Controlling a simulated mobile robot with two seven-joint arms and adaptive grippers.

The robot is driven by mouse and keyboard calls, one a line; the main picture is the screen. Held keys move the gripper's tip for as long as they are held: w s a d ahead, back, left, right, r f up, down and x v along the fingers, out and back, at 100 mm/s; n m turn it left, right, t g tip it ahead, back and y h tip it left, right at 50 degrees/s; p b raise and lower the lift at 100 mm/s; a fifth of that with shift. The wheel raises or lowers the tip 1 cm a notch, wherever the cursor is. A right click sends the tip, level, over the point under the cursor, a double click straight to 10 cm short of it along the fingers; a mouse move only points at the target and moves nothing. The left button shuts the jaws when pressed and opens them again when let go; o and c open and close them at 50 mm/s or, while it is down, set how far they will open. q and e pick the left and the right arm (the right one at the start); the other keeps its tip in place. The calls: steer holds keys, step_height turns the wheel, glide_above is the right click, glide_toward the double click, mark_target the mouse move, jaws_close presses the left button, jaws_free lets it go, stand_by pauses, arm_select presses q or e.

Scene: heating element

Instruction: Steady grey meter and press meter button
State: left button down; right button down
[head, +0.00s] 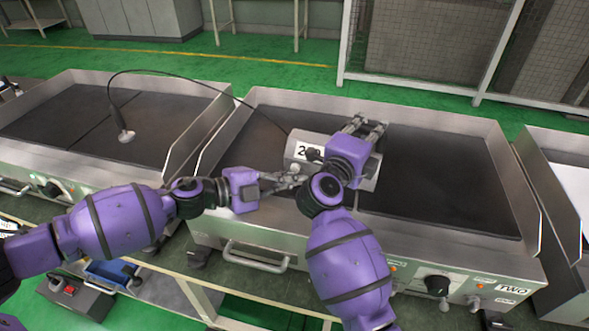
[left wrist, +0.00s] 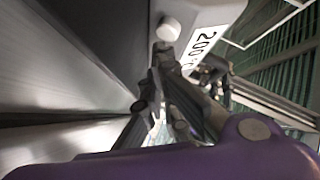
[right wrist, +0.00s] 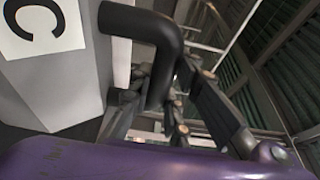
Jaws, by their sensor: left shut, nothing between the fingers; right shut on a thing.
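The grey meter (head: 296,146), with a white label reading about 200 °C, sits on the right-hand dark griddle plate, partly hidden by my right gripper (head: 364,127). In the right wrist view, the meter's side (right wrist: 75,95) and its bent black handle (right wrist: 150,28) show; my right gripper (right wrist: 150,95) is shut on that handle. My left gripper (head: 292,182) is shut and empty at the meter's front. In the left wrist view, a round white button (left wrist: 170,28) stands out from the meter, just beyond the shut fingertips (left wrist: 163,58); I cannot tell whether they touch it.
A black cable (head: 180,71) arches from the meter to a probe (head: 126,136) on the left griddle (head: 60,120). Metal side walls (head: 205,130) separate the griddles. The right part of the meter's griddle plate (head: 450,180) is clear. A control panel with a black knob (head: 437,284) is in front.

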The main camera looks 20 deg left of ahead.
steer(key=shift+f, duration=0.35)
arm_select(q)
steer(key=shift+s+a, duration=0.2)
steer(key=shift+s, duration=2.3)
arm_select(e)
steer(key=c, duration=1.7)
jaws_free()
steer(key=shift+c, duration=0.2)
arm_select(q)
steer(key=shift+f, duration=0.1)
arm_select(e)
steer(key=shift+o, duration=0.9)
steer(key=shift+r, duration=0.2)
